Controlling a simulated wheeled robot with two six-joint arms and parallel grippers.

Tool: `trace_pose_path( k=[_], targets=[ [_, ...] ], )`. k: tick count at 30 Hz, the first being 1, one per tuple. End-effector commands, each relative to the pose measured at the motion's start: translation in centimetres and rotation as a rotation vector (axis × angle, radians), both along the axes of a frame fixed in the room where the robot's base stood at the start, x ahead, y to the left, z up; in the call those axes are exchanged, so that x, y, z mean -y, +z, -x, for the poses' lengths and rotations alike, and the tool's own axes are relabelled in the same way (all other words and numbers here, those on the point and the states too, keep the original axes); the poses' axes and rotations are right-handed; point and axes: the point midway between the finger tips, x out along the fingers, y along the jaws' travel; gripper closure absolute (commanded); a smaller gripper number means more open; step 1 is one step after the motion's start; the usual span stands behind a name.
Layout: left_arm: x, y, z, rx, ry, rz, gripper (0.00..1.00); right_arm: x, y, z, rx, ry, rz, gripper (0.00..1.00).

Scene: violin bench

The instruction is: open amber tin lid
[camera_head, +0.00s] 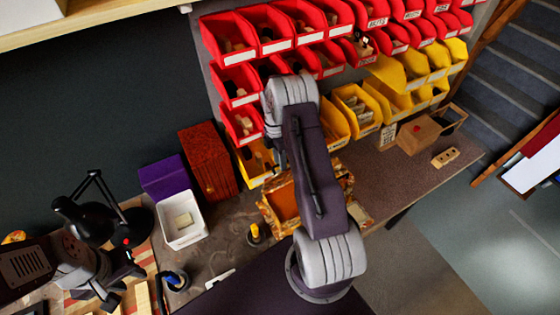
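The amber tin (283,202) is a marbled amber-brown box on the bench, right of centre, with a plain orange face showing. My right arm crosses in front of it and hides much of it, so I cannot tell how its lid sits. My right gripper is hidden behind that arm. My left gripper (128,284) is at the lower left, well away from the tin. Its dark fingers look spread apart, with nothing seen held between them.
A white bin (182,220), a purple box (163,178) and a dark red box (208,160) stand left of the tin. A yellow-topped bottle (254,233) is close by the tin. A black lamp (95,215) stands near my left gripper. Red (228,37) and yellow bins (357,108) rise behind.

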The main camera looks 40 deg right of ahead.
Motion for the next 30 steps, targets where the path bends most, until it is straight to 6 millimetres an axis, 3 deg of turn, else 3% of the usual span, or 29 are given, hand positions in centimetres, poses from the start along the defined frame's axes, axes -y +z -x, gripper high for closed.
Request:
trace_pose_path(
  k=[12,22,26,30],
  targets=[
    [0.0,-1.5,0.0,0.0,0.0,0.0,0.64,0.2,7.6,-1.7,0.002,0.0,0.0,0.69],
    [0.0,-1.5,0.0,0.0,0.0,0.0,0.64,0.2,8.5,-1.7,-0.002,0.0,-0.001,0.69],
    [0.0,-1.6,0.0,0.0,0.0,0.0,0.64,0.2,8.7,-1.8,0.01,-0.047,0.007,1.0],
    [0.0,-2.1,0.0,0.0,0.0,0.0,0.64,0.0,9.5,-1.9,0.087,-0.347,0.047,1.0]
  ],
)
